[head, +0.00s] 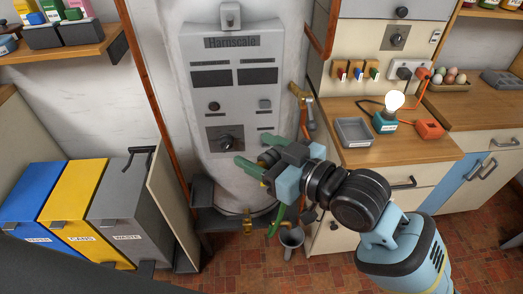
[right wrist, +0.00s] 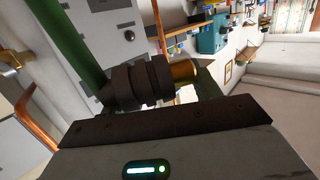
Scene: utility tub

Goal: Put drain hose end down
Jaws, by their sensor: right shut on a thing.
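My right gripper (head: 262,157) is in front of the grey boiler panel, with its two green fingers shut on the drain hose end (right wrist: 135,86). In the right wrist view the hose end is a dark ribbed collar with a brass tip (right wrist: 184,72) lying across between the fingers, and the green hose (right wrist: 78,45) runs off to the upper left. In the head view the gripper mostly hides the hose end. A green length of hose (head: 279,218) shows below the gripper, above the floor. My left gripper is not in view.
A grey funnel-like cup (head: 291,237) stands low beside the boiler (head: 236,80). A brass tap (head: 248,222) is at the boiler's foot. The worktop at right holds a grey tray (head: 354,132) and a lit bulb (head: 395,103). Blue, yellow and grey bins (head: 72,200) stand at left.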

